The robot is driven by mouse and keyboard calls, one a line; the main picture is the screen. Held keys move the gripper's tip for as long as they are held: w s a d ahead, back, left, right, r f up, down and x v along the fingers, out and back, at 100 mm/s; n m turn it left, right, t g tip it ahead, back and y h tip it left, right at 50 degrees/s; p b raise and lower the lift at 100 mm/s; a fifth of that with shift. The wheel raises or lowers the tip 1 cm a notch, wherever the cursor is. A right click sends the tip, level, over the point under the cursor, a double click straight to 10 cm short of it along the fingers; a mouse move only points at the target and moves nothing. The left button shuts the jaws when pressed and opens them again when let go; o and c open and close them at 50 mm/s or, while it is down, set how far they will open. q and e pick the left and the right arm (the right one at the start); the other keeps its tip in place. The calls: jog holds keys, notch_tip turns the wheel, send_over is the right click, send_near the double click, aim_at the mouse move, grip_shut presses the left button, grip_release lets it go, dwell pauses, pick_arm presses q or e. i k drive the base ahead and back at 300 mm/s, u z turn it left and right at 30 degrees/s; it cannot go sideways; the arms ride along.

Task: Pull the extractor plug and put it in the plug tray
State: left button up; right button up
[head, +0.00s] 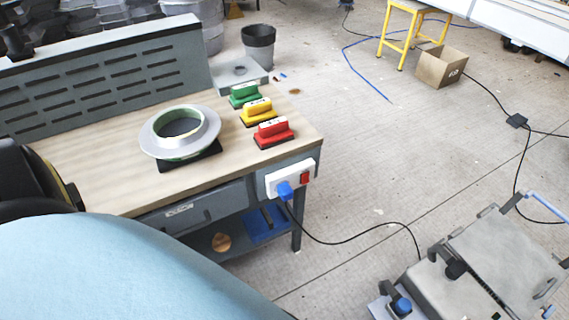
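A blue plug (284,190) sits in a white socket strip (289,179) on the front face of the workbench, near its right corner. A red switch (304,178) is beside it on the strip. A black cable (345,241) runs from the plug down and right toward grey equipment. A blue tray (267,224) is on the shelf under the bench, partly hidden by the bench front. A shallow grey tray (239,71) is at the bench's far end. I cannot tell which is the plug tray. Neither of my grippers shows.
On the workbench (95,165) are a pale ring mould (180,130) and green (244,95), yellow (258,111) and red (273,132) blocks. Grey equipment (470,265) stands at bottom right. A large light-blue curved surface (110,270) covers the lower left. Floor right of the bench is mostly clear.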

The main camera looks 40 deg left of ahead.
aim_at(286, 193)
jog(key=k, duration=0.5)
jog(key=z, duration=1.1)
jog(key=i, duration=0.8)
jog(key=u, duration=1.6)
